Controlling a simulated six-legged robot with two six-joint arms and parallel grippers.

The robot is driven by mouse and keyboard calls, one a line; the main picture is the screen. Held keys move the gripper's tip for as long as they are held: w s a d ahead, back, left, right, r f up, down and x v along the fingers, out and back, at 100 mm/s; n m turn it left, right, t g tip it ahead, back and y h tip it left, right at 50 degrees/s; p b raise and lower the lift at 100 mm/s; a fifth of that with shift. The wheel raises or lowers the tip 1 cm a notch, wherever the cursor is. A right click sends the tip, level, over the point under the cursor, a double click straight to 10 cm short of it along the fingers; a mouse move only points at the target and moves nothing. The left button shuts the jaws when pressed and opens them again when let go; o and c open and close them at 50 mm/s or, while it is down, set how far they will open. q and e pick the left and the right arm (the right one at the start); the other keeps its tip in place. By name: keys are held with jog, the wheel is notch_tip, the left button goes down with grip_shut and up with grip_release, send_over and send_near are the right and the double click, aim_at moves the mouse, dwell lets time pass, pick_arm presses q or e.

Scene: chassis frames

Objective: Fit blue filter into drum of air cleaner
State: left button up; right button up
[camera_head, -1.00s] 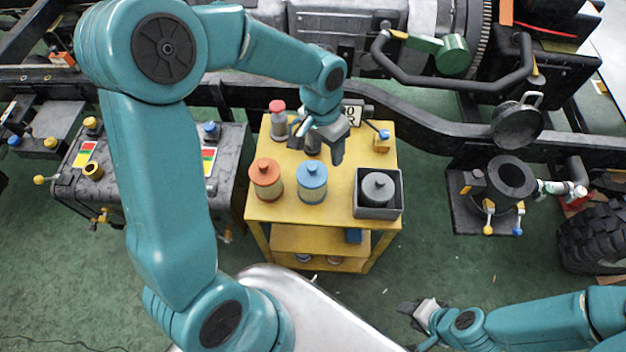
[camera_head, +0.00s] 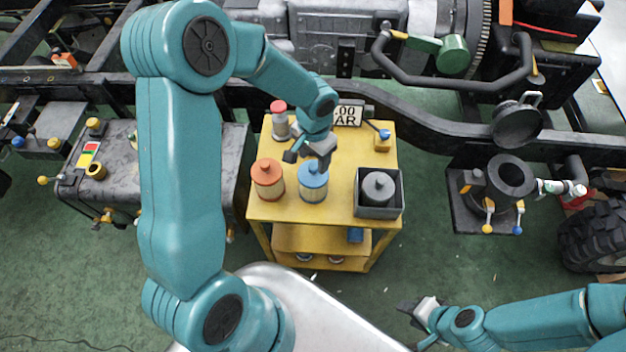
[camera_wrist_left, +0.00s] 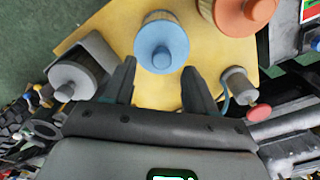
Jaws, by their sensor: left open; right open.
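The blue filter (camera_head: 313,186), with a blue knobbed cap and a pale body, stands upright on the yellow cart. My left gripper (camera_head: 308,158) is open above and just behind it, pointing down. In the left wrist view the blue filter (camera_wrist_left: 162,45) lies ahead of and between the two spread fingers (camera_wrist_left: 158,85), not gripped. The air cleaner's drum (camera_head: 511,177) is a dark open cylinder on a stand at the right, its lid (camera_head: 517,119) swung up behind it. My right gripper (camera_head: 422,309) is open and empty at the lower right, well away from the cart.
An orange filter (camera_head: 268,181) stands left of the blue one. A grey filter (camera_head: 378,187) sits in a dark bin (camera_head: 362,211) at the right. A red-capped bottle (camera_head: 280,121) stands at the cart's back left. Green floor lies between cart and drum.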

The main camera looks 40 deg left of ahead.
aim_at(314, 166)
pick_arm(q)
notch_tip(314, 166, down, 4)
jog(key=shift+w+a+r, duration=0.1)
jog(key=shift+r, duration=0.25)
jog(key=shift+c, duration=1.3)
grip_shut()
jog(key=shift+r, duration=0.1)
